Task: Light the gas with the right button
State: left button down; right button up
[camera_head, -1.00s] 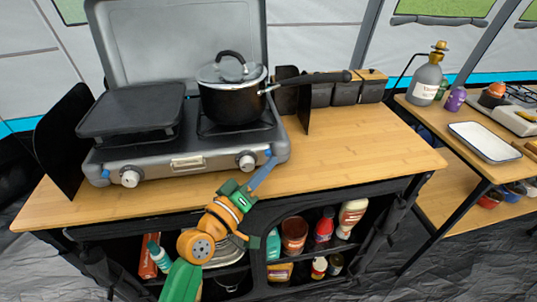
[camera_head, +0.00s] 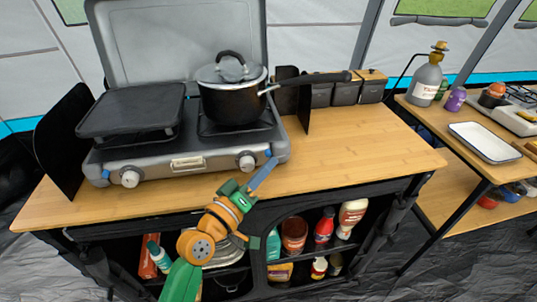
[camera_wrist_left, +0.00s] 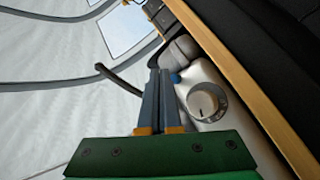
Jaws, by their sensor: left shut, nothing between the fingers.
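The gas stove (camera_head: 188,165) stands on the wooden table with its lid up. The right knob (camera_head: 246,162) is on its front panel, and the small blue right button (camera_head: 268,153) is at the panel's right end. The left knob (camera_head: 130,177) and left blue button (camera_head: 106,174) are at the other end. My left gripper (camera_head: 274,161) is shut and empty, its tips close beside the right button. In the left wrist view, the fingertips (camera_wrist_left: 164,72) are just left of the blue button (camera_wrist_left: 176,79), above the knob (camera_wrist_left: 203,104); contact cannot be told. No flame shows. My right gripper is not in view.
A black pot (camera_head: 233,98) with a lid sits on the right burner, its handle reaching right. A griddle (camera_head: 132,110) covers the left burner. Dark wind panels (camera_head: 62,138) flank the stove. The table (camera_head: 370,150) is clear to the right.

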pick_arm(q)
jog(key=shift+w, duration=0.15)
dwell(0.4)
jog(key=shift+w+a, duration=0.1)
jog(key=shift+w, duration=0.2)
jog(key=shift+w+a+b, duration=0.1)
jog(key=shift+w+b, duration=0.25)
dwell(0.6)
jog(key=shift+s+r, duration=0.1)
jog(key=shift+s+p, duration=0.55)
jog(key=shift+s, duration=0.15)
jog(key=shift+s+d, duration=0.1)
jog(key=shift+d, duration=0.1)
jog(key=shift+s+d+p, duration=0.1)
jog(key=shift+s+p, duration=0.25)
jog(key=s, duration=0.2)
jog(key=s+p, duration=0.1)
jog(key=s, duration=0.1)
jog(key=shift+d+p, duration=0.3)
jog(key=shift+d, duration=0.1)
